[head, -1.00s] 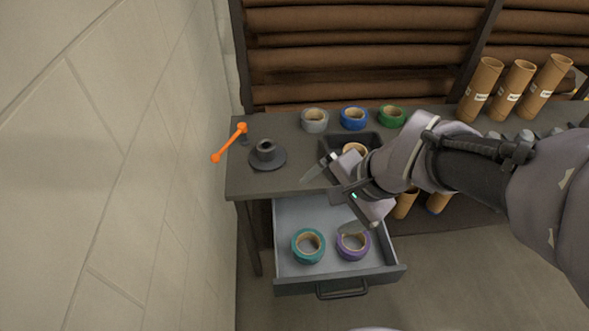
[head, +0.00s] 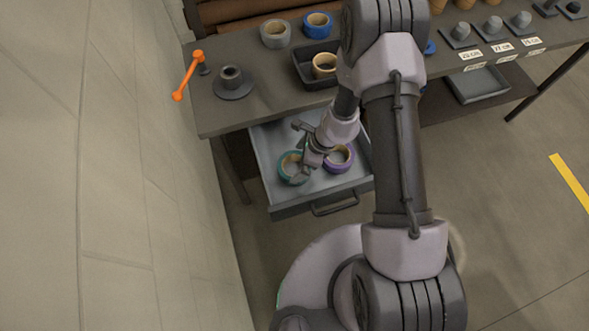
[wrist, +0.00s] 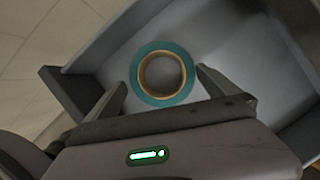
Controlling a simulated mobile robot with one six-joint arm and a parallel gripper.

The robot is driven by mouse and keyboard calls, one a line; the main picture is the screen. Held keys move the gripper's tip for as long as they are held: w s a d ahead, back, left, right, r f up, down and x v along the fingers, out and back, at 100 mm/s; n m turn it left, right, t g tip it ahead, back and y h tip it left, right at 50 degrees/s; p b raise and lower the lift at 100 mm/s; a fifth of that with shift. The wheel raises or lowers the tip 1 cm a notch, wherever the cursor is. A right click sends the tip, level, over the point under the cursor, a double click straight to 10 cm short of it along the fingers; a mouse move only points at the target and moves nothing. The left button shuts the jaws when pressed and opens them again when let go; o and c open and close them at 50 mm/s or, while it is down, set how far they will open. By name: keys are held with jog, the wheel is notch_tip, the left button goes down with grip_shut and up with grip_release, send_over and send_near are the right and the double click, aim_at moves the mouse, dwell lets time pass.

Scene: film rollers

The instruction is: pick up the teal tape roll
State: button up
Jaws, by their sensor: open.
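The teal tape roll (head: 291,168) lies flat in the open drawer, at its left side. In the wrist view the teal tape roll (wrist: 140,88) shows its brown core ring, a little beyond and between my fingers. My gripper (head: 303,148) is above the drawer by the roll and hides part of it in the head view. In the wrist view my gripper (wrist: 160,95) is open, with one finger to each side of the roll's near edge. I cannot tell whether a finger touches it.
A purple tape roll (head: 346,158) lies in the drawer (head: 290,207) right of the teal one. Drawer walls enclose both. On the desk (head: 215,118) stand a spindle base (head: 232,84), a dark tray (head: 301,66), and grey (head: 275,41) and blue (head: 317,30) rolls. A wall is left.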

aim_at(290, 171)
jog(key=x, duration=0.2)
jog(key=b+x, duration=0.2)
jog(key=x, duration=0.1)
jog(key=shift+w+d+f, duration=0.1)
jog(key=shift+d+f, duration=0.1)
jog(key=shift+f, duration=0.2)
jog(key=shift+r, duration=0.15)
jog(key=shift+c, duration=0.9)
jog(key=c, duration=1.1)
